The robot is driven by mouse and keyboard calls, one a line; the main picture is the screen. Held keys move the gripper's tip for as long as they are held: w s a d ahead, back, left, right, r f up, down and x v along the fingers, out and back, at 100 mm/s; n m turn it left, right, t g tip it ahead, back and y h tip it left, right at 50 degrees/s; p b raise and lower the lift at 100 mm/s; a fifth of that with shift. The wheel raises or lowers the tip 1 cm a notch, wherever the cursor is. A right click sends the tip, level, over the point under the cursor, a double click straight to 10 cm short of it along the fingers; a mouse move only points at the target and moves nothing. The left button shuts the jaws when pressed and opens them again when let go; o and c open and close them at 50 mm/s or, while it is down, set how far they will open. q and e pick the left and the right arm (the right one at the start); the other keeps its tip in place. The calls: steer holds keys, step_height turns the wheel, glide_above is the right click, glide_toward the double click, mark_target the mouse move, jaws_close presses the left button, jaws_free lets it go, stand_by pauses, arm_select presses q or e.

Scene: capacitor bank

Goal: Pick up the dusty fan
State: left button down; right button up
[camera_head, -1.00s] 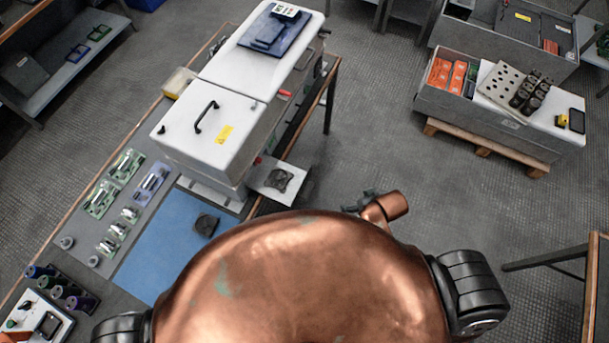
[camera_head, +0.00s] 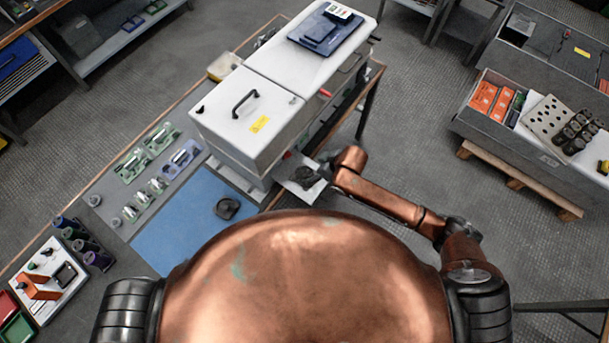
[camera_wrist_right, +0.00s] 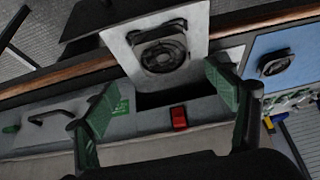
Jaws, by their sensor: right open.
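One dark square fan (camera_head: 303,178) sits on a pale plate (camera_head: 290,187) sticking out from the side of the white cabinet (camera_head: 250,120). In the right wrist view, this fan (camera_wrist_right: 160,48) looks greyish in its frame. A second dark fan (camera_head: 228,208) lies on the blue mat; it also shows in the right wrist view (camera_wrist_right: 275,62). Which is the dusty one I cannot tell for certain. My right gripper (camera_head: 325,167) is beside the plate. In the right wrist view its green-padded fingers (camera_wrist_right: 160,105) are apart and empty, with the plate fan beyond them. My left gripper is out of view.
The blue mat (camera_head: 180,235) lies on the bench beside several green boards with metal cylinders (camera_head: 145,150). A red switch (camera_wrist_right: 179,117) is on the cabinet side. A grey crate (camera_head: 520,150) on a pallet stands at right. Open floor lies between.

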mark_target(305, 174)
steer(key=x, duration=0.7)
steer(key=shift+s+a+f, duration=0.15)
steer(key=shift+s+f, duration=0.15)
steer(key=shift+c, duration=0.4)
steer(key=c, duration=1.2)
steer(key=shift+r, duration=0.15)
